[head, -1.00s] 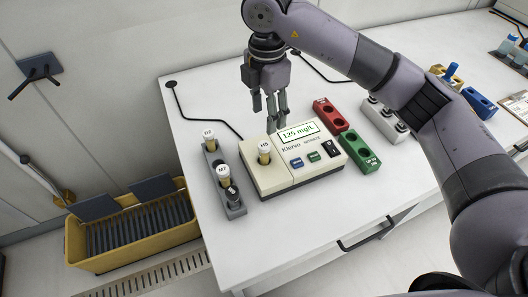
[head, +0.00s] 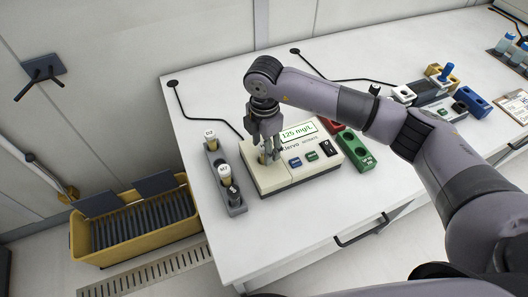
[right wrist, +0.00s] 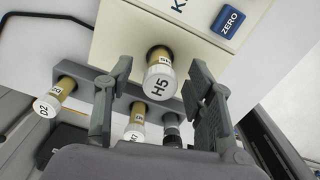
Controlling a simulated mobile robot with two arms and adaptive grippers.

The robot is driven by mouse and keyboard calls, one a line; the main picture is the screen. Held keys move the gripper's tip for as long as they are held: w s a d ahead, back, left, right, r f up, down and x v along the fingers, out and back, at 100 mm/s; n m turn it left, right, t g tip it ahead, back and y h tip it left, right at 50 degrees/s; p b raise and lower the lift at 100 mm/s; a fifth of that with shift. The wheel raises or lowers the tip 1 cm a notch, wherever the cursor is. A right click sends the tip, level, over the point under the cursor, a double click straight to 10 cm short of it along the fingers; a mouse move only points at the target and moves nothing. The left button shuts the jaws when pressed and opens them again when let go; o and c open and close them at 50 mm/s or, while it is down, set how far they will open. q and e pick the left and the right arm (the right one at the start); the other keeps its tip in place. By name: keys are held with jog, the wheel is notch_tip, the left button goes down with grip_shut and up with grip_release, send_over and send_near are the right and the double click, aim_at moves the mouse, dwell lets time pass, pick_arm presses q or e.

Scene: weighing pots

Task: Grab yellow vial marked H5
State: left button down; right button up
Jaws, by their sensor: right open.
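The vial H5 (right wrist: 160,72) has a yellow body and a white cap marked H5. It stands in the socket of the cream meter (head: 300,178), whose screen reads 125 mg/L; the meter's cream case also shows in the right wrist view (right wrist: 112,35). My right gripper (head: 267,158) is open, over the left part of the meter, and largely hides H5 in the head view. In the right wrist view the two fingers of my right gripper (right wrist: 155,95) stand on either side of the H5 cap, with gaps on both sides. My left gripper is not in view.
A grey rack (head: 239,211) left of the meter holds vials D2 (head: 210,134) and M7 (head: 224,170) and a dark-capped vial (head: 232,191). Red (head: 331,125) and green (head: 357,150) blocks stand right of the meter. A yellow bin (head: 150,250) is beside the table.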

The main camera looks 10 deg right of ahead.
jog(key=shift+c, duration=0.2)
grip_shut()
dwell(0.4)
jog(key=shift+r, duration=0.1)
